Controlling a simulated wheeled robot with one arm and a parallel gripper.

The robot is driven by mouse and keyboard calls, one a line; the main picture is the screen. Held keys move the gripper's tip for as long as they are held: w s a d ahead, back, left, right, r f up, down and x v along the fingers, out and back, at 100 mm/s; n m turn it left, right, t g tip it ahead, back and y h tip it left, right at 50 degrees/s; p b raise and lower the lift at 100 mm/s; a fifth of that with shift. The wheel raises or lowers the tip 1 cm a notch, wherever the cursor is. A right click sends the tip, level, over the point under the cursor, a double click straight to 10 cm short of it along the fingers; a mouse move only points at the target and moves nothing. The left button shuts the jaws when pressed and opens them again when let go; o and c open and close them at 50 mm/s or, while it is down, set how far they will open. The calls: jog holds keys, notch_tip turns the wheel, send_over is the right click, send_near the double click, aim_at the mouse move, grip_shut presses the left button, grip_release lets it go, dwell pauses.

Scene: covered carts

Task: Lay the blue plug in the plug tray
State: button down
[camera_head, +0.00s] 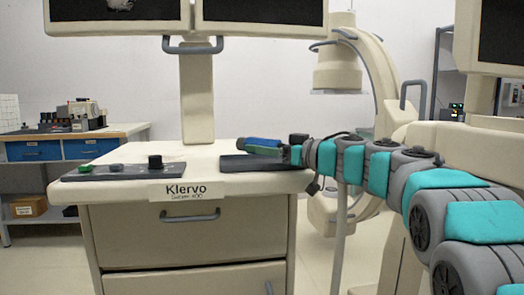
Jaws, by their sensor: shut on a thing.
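The blue plug (262,142) is a short blue cylinder lying about level at the tip of my gripper. My gripper (284,151) reaches in from the right and is shut on the blue plug. The fingers are small here and partly hidden by the wrist. A flat dark tray (240,164), which looks like the plug tray, lies on the cart top below the plug. I cannot tell if the plug touches it. A green piece shows just under the plug; I cannot tell if it is a separate thing.
A dark panel (138,173) on the cart's left front carries a green piece (85,169), a grey piece (116,167) and a black knob (155,162). The cart top (199,163) is bare between panel and tray. A monitor post (196,100) rises at the back.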

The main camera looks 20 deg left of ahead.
jog(key=shift+f, duration=0.6)
jog(key=shift+c, duration=1.7)
grip_release()
jog(key=shift+r, duration=0.15)
jog(key=shift+r, duration=0.5)
jog(key=v, duration=1.2)
